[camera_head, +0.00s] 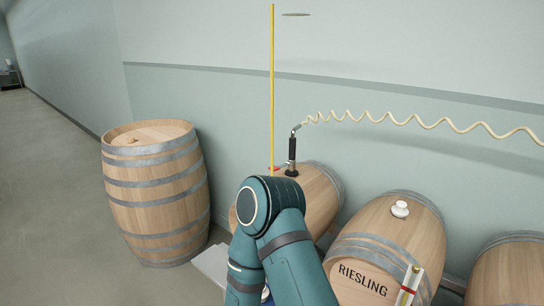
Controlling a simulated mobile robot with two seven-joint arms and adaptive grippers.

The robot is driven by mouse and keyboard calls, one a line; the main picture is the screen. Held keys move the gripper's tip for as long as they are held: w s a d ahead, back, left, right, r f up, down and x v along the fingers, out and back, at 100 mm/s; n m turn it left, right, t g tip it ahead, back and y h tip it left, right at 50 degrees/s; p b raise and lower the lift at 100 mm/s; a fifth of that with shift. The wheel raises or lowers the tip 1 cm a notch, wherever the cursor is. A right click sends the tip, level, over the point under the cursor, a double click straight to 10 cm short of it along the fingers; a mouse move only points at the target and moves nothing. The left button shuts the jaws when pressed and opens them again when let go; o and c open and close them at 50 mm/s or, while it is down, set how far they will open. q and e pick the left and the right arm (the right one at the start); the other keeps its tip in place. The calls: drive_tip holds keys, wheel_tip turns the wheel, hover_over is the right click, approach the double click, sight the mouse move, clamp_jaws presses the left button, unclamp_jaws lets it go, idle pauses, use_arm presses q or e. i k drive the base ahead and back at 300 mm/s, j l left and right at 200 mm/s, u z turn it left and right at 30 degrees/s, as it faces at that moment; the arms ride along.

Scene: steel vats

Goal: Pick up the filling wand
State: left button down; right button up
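The filling wand (291,156) has a black grip and a metal elbow at its top, where a pale coiled hose (420,122) joins it. It stands about upright at the top of a wooden barrel (318,190) in the middle of the view. Its lower end is hidden, so I cannot tell how deep it reaches. A teal arm of mine (271,222) rises from the bottom centre, its bent joint in front of that barrel and just below the wand. Neither gripper shows clearly.
A tall barrel (155,195) stands upright at left. The RIESLING barrel (385,240) has a white bung (400,209); another barrel (508,272) is at far right. A thin yellow rod (271,90) stands left of the wand. Floor at left is clear.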

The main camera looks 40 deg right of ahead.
sight(291, 172)
drive_tip(key=i, duration=1.5)
drive_tip(key=i+j, duration=0.1)
drive_tip(key=i, duration=1.4)
drive_tip(key=i+z, duration=0.1)
drive_tip(key=z, duration=0.4)
drive_tip(key=i+z, duration=0.1)
drive_tip(key=z, duration=0.4)
drive_tip(key=i+z, duration=0.1)
drive_tip(key=z, duration=2)
